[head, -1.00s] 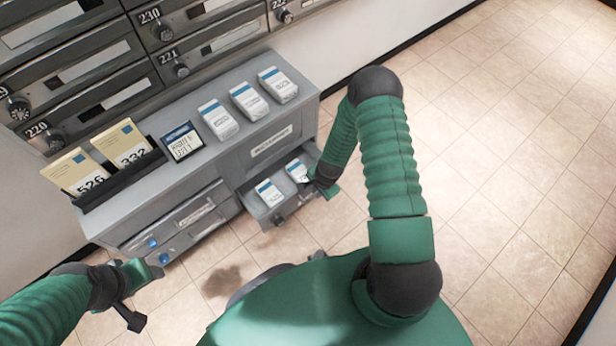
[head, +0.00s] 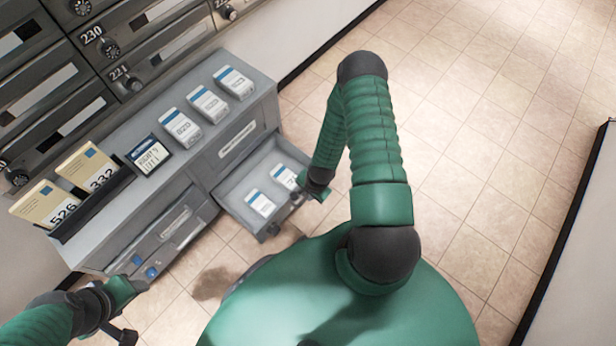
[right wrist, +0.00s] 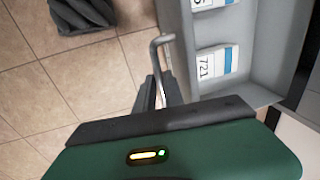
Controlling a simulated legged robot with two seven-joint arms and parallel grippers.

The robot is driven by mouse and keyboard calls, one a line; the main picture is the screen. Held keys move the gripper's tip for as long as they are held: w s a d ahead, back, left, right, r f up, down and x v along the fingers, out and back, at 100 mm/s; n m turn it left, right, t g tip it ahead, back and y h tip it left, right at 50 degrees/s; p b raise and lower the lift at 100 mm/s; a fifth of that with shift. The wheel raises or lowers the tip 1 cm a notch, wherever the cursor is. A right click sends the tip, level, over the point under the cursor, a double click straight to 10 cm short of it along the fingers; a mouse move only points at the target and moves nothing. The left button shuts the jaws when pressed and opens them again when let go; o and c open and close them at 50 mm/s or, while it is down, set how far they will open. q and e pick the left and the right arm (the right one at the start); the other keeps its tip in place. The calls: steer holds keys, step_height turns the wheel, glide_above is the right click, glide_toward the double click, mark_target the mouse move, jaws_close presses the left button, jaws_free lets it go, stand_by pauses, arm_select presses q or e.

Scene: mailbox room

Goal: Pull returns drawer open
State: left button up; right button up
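The grey drawer (head: 238,189) at the right of the low cabinet stands pulled out, with two white-and-blue boxes (head: 260,203) lying inside. Its label is too small to read. My right gripper (head: 318,190) is at the drawer's front right. In the right wrist view, its fingers (right wrist: 158,92) are closed around the drawer's bar handle (right wrist: 160,42), and a box marked 721 (right wrist: 214,63) lies in the drawer. My left gripper (head: 130,309) is open and empty, low at the left, in front of the cabinet.
Tiled floor (head: 480,110) is clear to the right.

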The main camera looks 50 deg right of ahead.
steer(key=o, duration=0.3)
steer(key=shift+o, duration=0.2)
steer(key=s+r+p, duration=0.3)
steer(key=r+p, duration=0.5)
steer(key=r, duration=0.8)
steer(key=shift+d+r+p, duration=0.15)
steer(key=shift+r+p, duration=0.05)
steer(key=shift+p, duration=0.15)
